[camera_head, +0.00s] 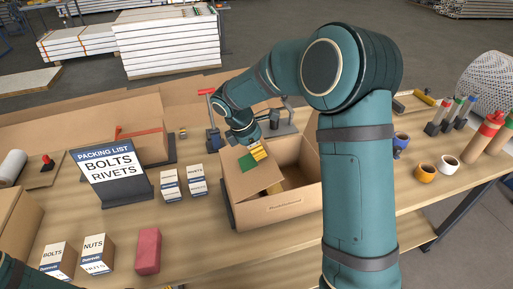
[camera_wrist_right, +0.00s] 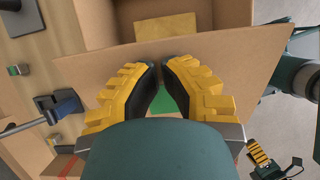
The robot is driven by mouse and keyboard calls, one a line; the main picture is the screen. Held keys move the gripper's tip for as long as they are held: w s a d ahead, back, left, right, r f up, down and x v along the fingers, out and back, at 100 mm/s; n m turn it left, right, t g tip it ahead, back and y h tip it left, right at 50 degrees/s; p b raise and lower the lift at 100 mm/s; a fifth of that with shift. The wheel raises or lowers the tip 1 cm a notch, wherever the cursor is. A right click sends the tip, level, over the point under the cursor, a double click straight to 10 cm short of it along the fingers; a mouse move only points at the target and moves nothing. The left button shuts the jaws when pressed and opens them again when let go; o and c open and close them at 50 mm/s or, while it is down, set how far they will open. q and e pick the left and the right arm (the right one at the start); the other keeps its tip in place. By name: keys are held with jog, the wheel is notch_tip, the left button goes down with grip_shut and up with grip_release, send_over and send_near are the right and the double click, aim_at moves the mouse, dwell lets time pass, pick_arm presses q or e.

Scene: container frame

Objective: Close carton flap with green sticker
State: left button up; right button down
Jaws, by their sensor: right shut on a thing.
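The open cardboard carton (camera_head: 290,212) stands on the table in the middle of the head view. Its left flap (camera_head: 236,183) is raised and tilted, with a green sticker (camera_head: 246,162) on it. My right gripper (camera_head: 259,153) is at the flap's upper edge beside the sticker, shut on the flap. In the right wrist view the yellow fingers (camera_wrist_right: 160,66) are close together over the flap (camera_wrist_right: 245,65), partly hiding the green sticker (camera_wrist_right: 165,102). The carton's inside shows beyond, with a yellowish patch (camera_wrist_right: 166,27). My left gripper is out of view.
A packing list sign (camera_head: 110,172), small boxes (camera_head: 169,184) and a red block (camera_head: 148,250) stand left of the carton. A red-handled tool (camera_head: 212,135) stands behind it. Mugs (camera_head: 448,165) and bottles (camera_head: 487,130) are at right. My right arm hides the carton's right side.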

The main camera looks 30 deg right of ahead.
jog(key=shift+s+d+f+y+p, duration=0.2)
jog(key=shift+d+f+y+p, duration=0.25)
jog(key=shift+f+y, duration=0.3)
jog(key=f, duration=0.1)
jog(key=f+y, duration=0.1)
jog(key=f, duration=0.1)
jog(key=shift+d+t+y, duration=0.25)
jog(key=shift+d+t, duration=0.1)
jog(key=shift+t, duration=0.05)
jog(key=shift+r, duration=0.1)
